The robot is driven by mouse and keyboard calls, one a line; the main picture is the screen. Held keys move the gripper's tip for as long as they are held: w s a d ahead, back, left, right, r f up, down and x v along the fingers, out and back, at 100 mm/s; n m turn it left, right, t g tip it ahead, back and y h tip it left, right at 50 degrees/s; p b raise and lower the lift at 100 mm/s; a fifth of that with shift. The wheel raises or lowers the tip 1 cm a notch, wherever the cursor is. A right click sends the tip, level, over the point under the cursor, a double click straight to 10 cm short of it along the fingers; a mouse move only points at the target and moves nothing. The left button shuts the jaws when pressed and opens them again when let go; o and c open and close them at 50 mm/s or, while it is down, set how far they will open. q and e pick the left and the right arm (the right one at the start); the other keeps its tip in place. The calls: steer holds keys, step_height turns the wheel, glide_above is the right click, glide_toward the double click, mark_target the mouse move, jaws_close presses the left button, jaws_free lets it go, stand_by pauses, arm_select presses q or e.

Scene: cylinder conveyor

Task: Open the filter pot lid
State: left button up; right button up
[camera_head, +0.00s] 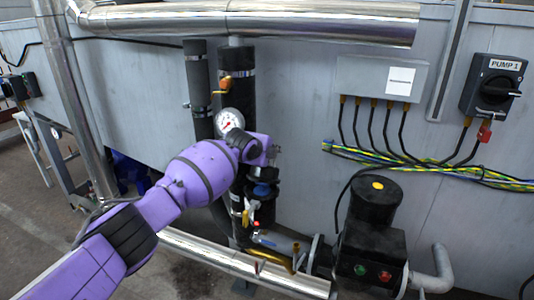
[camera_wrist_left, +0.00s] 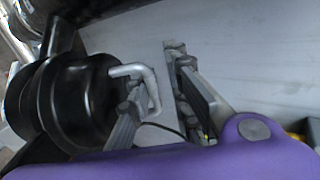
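The filter pot appears to be the dark upright body (camera_head: 240,185) on the pipe stack in the head view, partly hidden behind my left arm. In the left wrist view a round black stepped body (camera_wrist_left: 75,100), likely the pot and its lid, fills the left side. A bent grey metal handle (camera_wrist_left: 135,70) sticks out from it. My left gripper (camera_wrist_left: 153,67) has its fingers apart, with the end of the handle showing between them; I cannot tell whether they touch it. In the head view the left gripper (camera_head: 270,157) is small beside the pipe stack. My right gripper is out of view.
A pressure gauge (camera_head: 229,121) sits just above my left wrist. An orange-handled valve (camera_head: 224,84) is higher up. A black pump (camera_head: 373,225) stands to the right, and a silver pipe (camera_head: 190,248) runs low in front. The wall panel is close behind.

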arm_select(q)
steer(key=v, duration=1.1)
steer(key=shift+s+r, duration=0.2)
steer(key=shift+r, duration=0.1)
steer(key=shift+s+a+r, duration=0.1)
steer(key=shift+s, duration=0.1)
